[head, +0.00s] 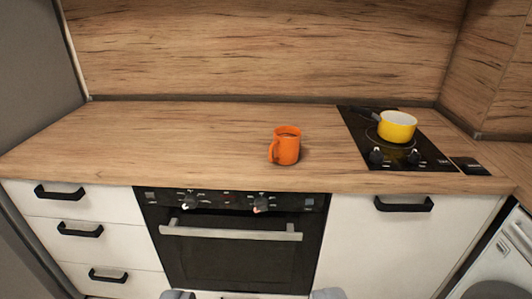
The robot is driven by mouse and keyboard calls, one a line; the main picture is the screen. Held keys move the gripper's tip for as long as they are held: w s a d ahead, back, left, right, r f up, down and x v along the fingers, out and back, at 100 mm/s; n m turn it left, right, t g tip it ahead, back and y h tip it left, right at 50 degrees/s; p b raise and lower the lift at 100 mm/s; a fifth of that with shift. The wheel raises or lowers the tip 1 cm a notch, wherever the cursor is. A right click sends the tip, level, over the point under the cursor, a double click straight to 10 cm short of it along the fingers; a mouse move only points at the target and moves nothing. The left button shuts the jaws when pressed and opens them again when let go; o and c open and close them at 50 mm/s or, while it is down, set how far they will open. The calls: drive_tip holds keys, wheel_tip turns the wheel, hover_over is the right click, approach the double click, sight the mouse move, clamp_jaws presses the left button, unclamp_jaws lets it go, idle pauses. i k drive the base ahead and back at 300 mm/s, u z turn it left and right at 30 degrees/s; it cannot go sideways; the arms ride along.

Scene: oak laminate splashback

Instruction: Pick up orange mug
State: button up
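The orange mug (287,147) stands upright on the wooden countertop (190,145), a little right of the middle of the view. Its handle is on the left side, toward the front. My gripper (250,295) shows only as two grey fingertips at the bottom edge, set wide apart with nothing visible between them. It is in front of the oven and appears well below and short of the mug, not touching anything.
A yellow pot (397,126) sits on the black cooktop (350,125) right of the mug. The oven (235,250) with its bar handle and white drawers (80,205) are below the counter. A white appliance (505,262) stands at lower right. The counter left of the mug is clear.

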sight(286, 144)
drive_tip(key=u, duration=0.7)
drive_tip(key=i, duration=1.85)
drive_tip(key=z, duration=1.85)
drive_tip(key=k, duration=0.95)
drive_tip(key=z, duration=0.2)
drive_tip(key=i, duration=0.55)
